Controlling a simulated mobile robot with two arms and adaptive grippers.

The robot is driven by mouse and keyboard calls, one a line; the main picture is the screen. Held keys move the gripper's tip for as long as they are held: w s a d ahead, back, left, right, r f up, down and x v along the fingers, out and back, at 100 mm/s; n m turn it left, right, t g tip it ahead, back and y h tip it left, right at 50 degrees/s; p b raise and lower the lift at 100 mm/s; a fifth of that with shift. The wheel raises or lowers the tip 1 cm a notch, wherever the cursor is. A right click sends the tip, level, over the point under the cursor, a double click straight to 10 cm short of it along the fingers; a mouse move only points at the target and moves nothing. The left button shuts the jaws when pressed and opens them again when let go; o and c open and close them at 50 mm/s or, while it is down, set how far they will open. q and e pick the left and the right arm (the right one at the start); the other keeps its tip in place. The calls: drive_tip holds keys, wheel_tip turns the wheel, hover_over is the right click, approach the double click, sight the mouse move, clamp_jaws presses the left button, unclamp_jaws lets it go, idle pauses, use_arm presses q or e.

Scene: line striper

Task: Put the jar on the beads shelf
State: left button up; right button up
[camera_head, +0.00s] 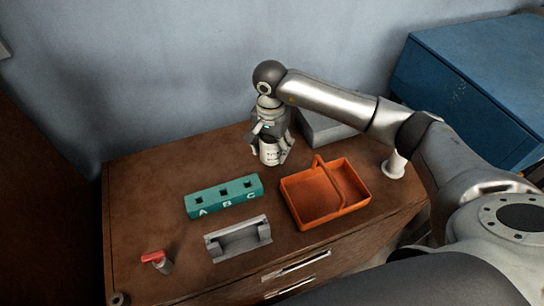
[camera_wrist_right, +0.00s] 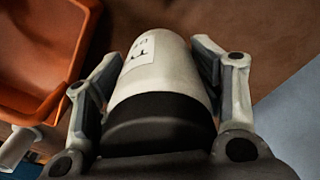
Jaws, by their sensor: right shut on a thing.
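My right gripper (camera_head: 271,150) points down over the back of the brown table and is shut on a white jar (camera_head: 269,153). In the right wrist view, the jar (camera_wrist_right: 153,70) has a dark lid and a small printed label, and sits between the two fingers of the gripper (camera_wrist_right: 160,85). I cannot tell whether its base touches the table. No shelf marked for beads can be made out in these views. My left gripper is not in view.
The table (camera_head: 150,220) holds an orange basket (camera_head: 315,201), a teal block marked A, B, C (camera_head: 224,197), a grey cradle (camera_head: 238,241) and a red-handled item (camera_head: 155,258). A grey box (camera_head: 322,130) stands behind my right arm. A blue cabinet (camera_head: 480,85) is at right.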

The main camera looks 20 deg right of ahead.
sight(272, 154)
drive_tip(key=shift+w+d+f, duration=0.2)
drive_tip(key=shift+f, duration=0.25)
wheel_tip(272, 154, down, 3)
drive_tip(key=shift+r+b, duration=0.2)
drive_tip(key=shift+b, duration=0.65)
drive_tip(key=shift+w+f, duration=0.1)
drive_tip(key=shift+f, duration=0.05)
drive_tip(key=shift+f, duration=0.15)
drive_tip(key=o, duration=1.4)
